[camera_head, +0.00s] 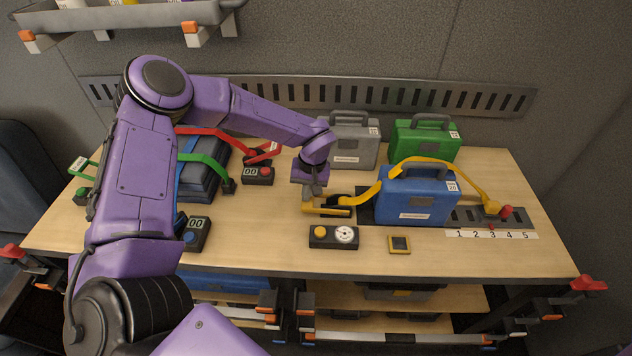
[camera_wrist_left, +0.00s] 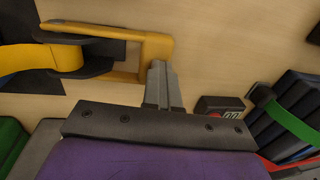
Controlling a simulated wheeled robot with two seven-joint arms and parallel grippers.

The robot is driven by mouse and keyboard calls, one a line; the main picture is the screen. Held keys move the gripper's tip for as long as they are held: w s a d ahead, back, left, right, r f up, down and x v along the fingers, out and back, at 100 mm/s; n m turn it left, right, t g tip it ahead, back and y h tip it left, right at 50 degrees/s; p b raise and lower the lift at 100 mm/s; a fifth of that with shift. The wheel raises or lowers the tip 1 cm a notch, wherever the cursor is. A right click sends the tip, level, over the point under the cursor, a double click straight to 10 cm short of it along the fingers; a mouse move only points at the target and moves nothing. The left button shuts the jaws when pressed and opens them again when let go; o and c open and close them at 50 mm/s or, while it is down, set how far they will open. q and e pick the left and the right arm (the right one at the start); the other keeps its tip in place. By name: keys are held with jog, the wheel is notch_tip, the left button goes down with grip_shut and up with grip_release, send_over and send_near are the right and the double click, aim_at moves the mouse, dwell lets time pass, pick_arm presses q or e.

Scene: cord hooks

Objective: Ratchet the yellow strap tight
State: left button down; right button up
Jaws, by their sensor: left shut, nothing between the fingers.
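The yellow strap (camera_head: 437,163) runs over the blue case (camera_head: 412,198) and down its right side to a small red-knobbed fitting (camera_head: 505,212). At the case's left is the strap's ratchet, with a yellow frame-like handle (camera_head: 328,211) lying low over the table. The handle also shows in the left wrist view (camera_wrist_left: 130,48), joined to dark ratchet cheeks (camera_wrist_left: 83,55). My left gripper (camera_head: 313,192) is shut and empty, pointing down at the handle's free end; its fingertips (camera_wrist_left: 160,68) overlap the handle's edge in view. I cannot tell whether they touch.
A box with a yellow button and dial (camera_head: 333,237) and a small yellow-framed device (camera_head: 399,244) stand in front. Grey (camera_head: 354,143) and green (camera_head: 423,140) cases stand behind. A dark blue case (camera_head: 200,178) with straps lies left. A numbered strip (camera_head: 490,234) is at right.

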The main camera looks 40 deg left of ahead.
pick_arm(q)
notch_tip(320, 180, up, 5)
jog(key=p, duration=0.5)
jog(key=shift+w+d+r, duration=0.1)
jog(key=shift+w+r, duration=0.05)
jog(key=shift+r+b, duration=0.45)
jog(key=shift+b, duration=0.5)
notch_tip(320, 180, up, 8)
jog(key=b, duration=0.1)
jog(key=shift+d, duration=0.25)
jog(key=shift+w+f, duration=0.1)
jog(key=d+r+t+y+b, duration=0.2)
jog(key=d+r+t+b, duration=0.15)
jog(key=d, duration=0.35)
jog(key=a+f+p, duration=0.1)
jog(key=a+f, duration=0.4)
jog(key=f, duration=0.8)
jog(key=shift+w+a+g, duration=0.15)
jog(key=shift+w+g, duration=0.2)
jog(key=shift+g, duration=0.1)
